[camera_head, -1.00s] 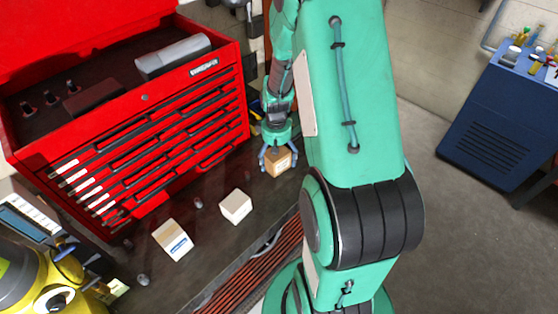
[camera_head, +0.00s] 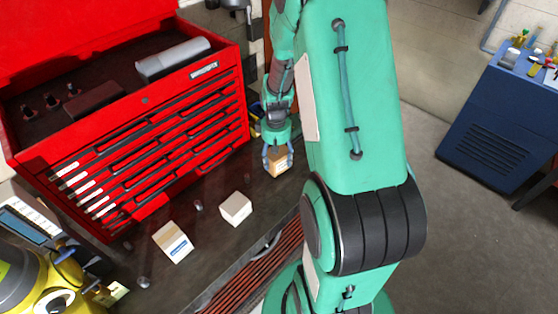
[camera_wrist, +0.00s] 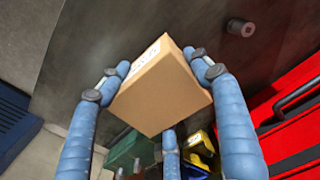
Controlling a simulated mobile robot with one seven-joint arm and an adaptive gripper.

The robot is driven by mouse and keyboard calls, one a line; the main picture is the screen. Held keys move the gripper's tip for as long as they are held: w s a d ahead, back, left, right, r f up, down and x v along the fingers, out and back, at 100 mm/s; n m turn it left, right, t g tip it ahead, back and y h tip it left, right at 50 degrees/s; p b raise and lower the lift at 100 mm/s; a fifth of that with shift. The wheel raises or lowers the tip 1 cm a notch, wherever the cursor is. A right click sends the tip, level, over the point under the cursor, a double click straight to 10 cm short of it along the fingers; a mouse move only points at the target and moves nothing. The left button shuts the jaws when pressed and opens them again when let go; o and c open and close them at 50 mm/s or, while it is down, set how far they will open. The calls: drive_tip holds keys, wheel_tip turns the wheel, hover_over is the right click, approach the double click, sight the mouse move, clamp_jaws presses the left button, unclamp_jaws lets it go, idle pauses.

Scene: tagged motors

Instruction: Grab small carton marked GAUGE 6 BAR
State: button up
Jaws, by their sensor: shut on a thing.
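A small brown carton (camera_head: 277,162) is between the fingers of my gripper (camera_head: 278,158) at the back right of the dark bench. In the wrist view the carton (camera_wrist: 160,92) fills the middle, with blue fingers of my gripper (camera_wrist: 160,82) closed against its sides. Part of a white label with print shows on its upper face, but I cannot read it. In the head view the fingers cover part of the carton. I cannot tell whether it touches the bench.
A white box (camera_head: 236,208) and a white carton with a blue mark (camera_head: 173,242) lie on the bench (camera_head: 215,260). Small metal cylinders (camera_head: 143,282) lie near them. A red tool chest (camera_head: 150,130) stands behind. A yellow machine (camera_head: 30,280) is at lower left.

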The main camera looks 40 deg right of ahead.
drive_tip(key=shift+s+a+r, duration=0.1)
drive_tip(key=shift+s+r, duration=0.1)
drive_tip(key=shift+r, duration=0.9)
drive_tip(key=s+a, duration=0.4)
drive_tip(key=s, duration=0.2)
drive_tip(key=s+a+r+p, duration=0.1)
drive_tip(key=s+a, duration=0.3)
drive_tip(key=s, duration=0.3)
drive_tip(key=shift+a+r+p, duration=0.15)
drive_tip(key=shift+a+p, duration=0.1)
drive_tip(key=shift+p, duration=0.05)
